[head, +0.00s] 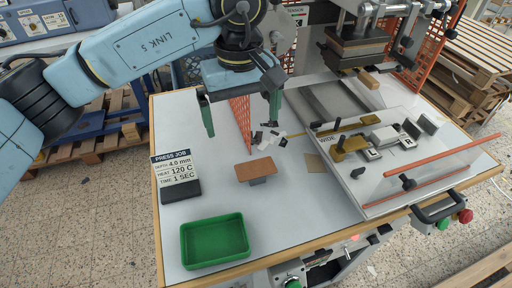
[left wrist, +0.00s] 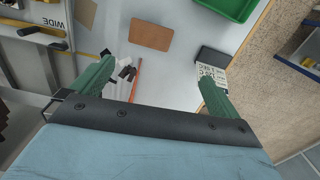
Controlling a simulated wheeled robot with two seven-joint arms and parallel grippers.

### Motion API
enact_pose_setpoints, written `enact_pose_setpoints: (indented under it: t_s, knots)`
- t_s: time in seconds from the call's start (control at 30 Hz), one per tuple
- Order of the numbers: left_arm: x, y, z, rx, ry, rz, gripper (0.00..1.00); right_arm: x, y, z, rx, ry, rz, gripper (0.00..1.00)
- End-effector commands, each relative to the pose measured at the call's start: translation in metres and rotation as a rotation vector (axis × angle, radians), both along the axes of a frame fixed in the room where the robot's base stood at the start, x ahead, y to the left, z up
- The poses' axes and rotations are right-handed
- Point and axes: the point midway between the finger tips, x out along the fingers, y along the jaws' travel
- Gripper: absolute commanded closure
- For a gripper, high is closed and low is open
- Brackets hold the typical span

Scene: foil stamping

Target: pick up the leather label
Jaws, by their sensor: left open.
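The leather label (head: 256,169) is a flat brown rectangle with rounded corners. In the head view it rests on a small grey block (head: 258,181) on the white table. In the left wrist view the label (left wrist: 151,34) lies beyond the fingertips, at upper centre. My left gripper (head: 241,118) hangs above the table, behind the label in the head view. My right gripper does not show in either view.
A green tray (head: 184,246) stands at the front left of the table, near a press job sign (head: 175,168). Small black and white pieces (head: 268,136) lie behind the label. The press (head: 356,50) and its clear-guarded bed with metal blocks (head: 385,137) fill the right side.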

Motion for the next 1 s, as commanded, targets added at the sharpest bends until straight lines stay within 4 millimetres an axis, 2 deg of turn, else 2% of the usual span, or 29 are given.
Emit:
enact_pose_setpoints:
  t_s: [0.03, 0.17, 0.47, 0.6, 0.77, 1.0]
  knots:
    - [-0.005, -0.010, 0.002, 0.004, -0.007, -0.031, 0.00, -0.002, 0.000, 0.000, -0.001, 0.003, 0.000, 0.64]
    - [-0.011, -0.019, -0.004, 0.008, -0.013, -0.061, 0.00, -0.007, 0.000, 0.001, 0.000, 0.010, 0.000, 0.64]
    - [-0.011, -0.019, -0.059, 0.007, -0.009, -0.058, 0.00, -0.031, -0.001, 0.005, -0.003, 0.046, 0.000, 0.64]
    - [-0.010, -0.019, -0.074, 0.008, -0.012, -0.059, 0.00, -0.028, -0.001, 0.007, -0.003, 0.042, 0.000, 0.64]
    - [-0.010, -0.020, -0.085, 0.006, -0.010, -0.057, 0.00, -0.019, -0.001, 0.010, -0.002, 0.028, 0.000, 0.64]
    - [-0.007, -0.023, -0.119, 0.007, -0.009, -0.058, 0.00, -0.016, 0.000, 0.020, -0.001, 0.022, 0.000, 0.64]
